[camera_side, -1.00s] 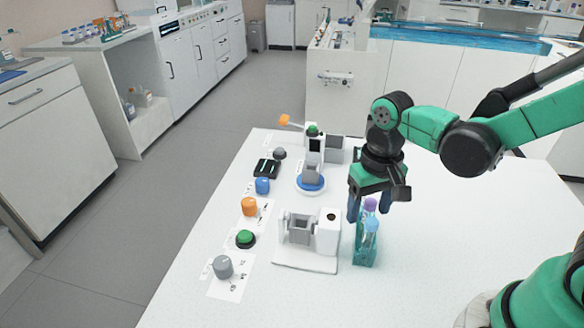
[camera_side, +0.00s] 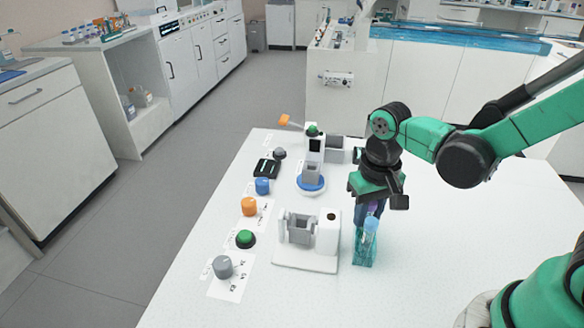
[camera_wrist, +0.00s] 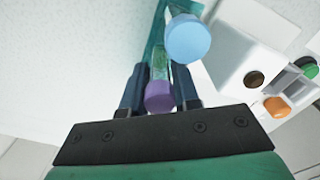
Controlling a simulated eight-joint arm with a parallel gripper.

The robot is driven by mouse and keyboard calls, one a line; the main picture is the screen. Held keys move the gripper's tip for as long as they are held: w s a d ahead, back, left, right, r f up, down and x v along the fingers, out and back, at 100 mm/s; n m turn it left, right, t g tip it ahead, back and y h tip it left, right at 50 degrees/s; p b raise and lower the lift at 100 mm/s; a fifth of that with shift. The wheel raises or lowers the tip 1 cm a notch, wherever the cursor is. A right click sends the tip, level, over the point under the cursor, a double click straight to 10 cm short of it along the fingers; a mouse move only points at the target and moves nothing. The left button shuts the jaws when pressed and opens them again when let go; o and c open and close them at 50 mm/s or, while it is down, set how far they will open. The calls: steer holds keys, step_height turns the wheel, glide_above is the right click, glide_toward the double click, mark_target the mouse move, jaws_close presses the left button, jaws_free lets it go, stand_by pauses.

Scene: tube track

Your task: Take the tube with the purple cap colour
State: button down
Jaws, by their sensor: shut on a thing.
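The purple-capped tube (camera_wrist: 158,97) is between the two fingers of my gripper (camera_wrist: 159,92) in the wrist view, and the fingers are shut on it near its cap. In the side view my gripper (camera_side: 370,208) comes straight down over the teal rack (camera_side: 364,255), hiding most of the purple cap. The tube still stands in the rack. A light-blue-capped tube (camera_wrist: 187,40) stands in the same rack, close beside the gripped tube; its cap also shows in the side view (camera_side: 371,223).
A white device with a grey holder (camera_side: 300,233) stands just left of the rack. Another device with a blue ring base (camera_side: 311,183) is behind it. Orange (camera_side: 249,206), green (camera_side: 245,238) and grey (camera_side: 223,266) knobs line the left edge. The table front is clear.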

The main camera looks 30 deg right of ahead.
steer(key=shift+r, duration=0.2)
step_height(320, 180, up, 20)
steer(key=shift+f, duration=0.2)
stand_by(0.4)
